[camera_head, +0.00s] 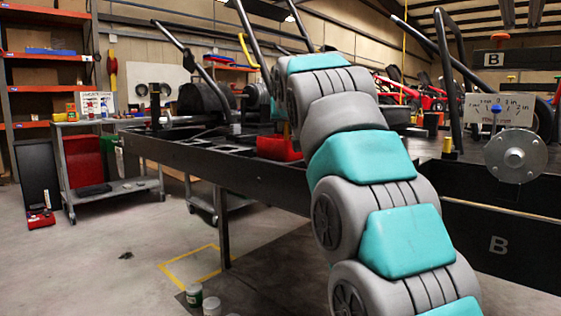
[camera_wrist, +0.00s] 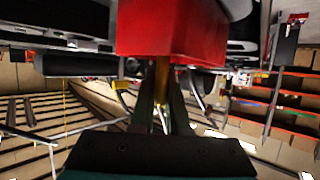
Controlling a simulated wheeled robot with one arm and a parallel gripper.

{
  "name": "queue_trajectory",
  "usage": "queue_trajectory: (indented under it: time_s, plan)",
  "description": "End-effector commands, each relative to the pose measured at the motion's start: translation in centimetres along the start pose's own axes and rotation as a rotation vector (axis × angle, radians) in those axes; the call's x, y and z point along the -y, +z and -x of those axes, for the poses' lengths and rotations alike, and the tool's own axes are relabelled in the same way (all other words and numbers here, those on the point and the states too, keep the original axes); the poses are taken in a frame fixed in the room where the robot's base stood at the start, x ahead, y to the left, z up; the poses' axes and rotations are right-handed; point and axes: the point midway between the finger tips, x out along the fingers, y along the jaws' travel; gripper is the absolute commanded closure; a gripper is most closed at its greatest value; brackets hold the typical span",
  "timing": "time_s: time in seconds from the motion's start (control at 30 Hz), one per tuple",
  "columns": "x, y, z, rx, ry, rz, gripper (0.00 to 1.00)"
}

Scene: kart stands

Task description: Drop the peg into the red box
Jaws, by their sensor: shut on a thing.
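The red box (camera_head: 278,147) stands on the long dark bench in the head view, its right part hidden behind my arm. In the wrist view the red box (camera_wrist: 170,30) fills the top middle, close to my fingertips. My gripper (camera_wrist: 162,72) shows in the wrist view as two dark fingers converging just below the red box in the picture. It is shut on a narrow yellowish peg (camera_wrist: 161,78), mostly hidden between the fingers. I cannot tell whether the peg touches the box. In the head view my gripper and the peg are hidden behind my arm.
The bench (camera_head: 200,160) carries dark bars and kart parts. A grey cart (camera_head: 110,190) stands to its left, beside orange shelves (camera_head: 45,57). At right are a round metal flange (camera_head: 515,156) and a white sign (camera_head: 499,108). The floor at lower left is mostly free.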

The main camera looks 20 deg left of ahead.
Motion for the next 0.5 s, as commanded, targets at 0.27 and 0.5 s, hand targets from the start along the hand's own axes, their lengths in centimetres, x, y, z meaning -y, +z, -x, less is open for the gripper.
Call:
queue_trajectory:
  time_s: [0.27,0.5]
  plan:
    - [-0.02,0.15,-0.05,0.000,0.000,0.000,1.00]
    - [-0.02,0.16,-0.05,0.000,0.000,-0.001,0.61]
